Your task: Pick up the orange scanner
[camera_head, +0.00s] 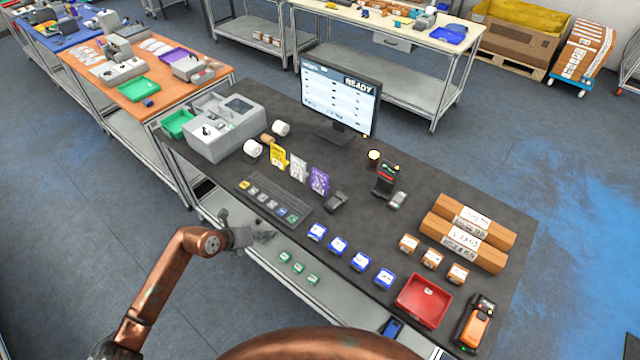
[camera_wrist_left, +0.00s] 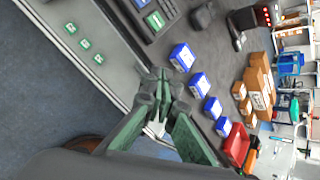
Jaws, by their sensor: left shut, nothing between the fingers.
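The orange scanner (camera_head: 475,323), orange and black, lies at the front right corner of the dark table, right of a red tray (camera_head: 423,300). My left gripper (camera_head: 268,237) is shut and empty at the table's front edge, below the keyboard and far to the left of the scanner. In the left wrist view its fingertips (camera_wrist_left: 166,82) come together with nothing held. An orange patch past the red tray in that view may be the scanner, but it is too small to be sure. My right gripper is not in view.
Several blue-and-white boxes (camera_head: 338,246) line the front of the table. Small brown boxes (camera_head: 432,258) and long cartons (camera_head: 465,240) stand near the scanner. A monitor (camera_head: 341,95), printer (camera_head: 226,127) and keyboard (camera_head: 273,200) stand farther left. Green items lie on the lower shelf (camera_head: 330,290).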

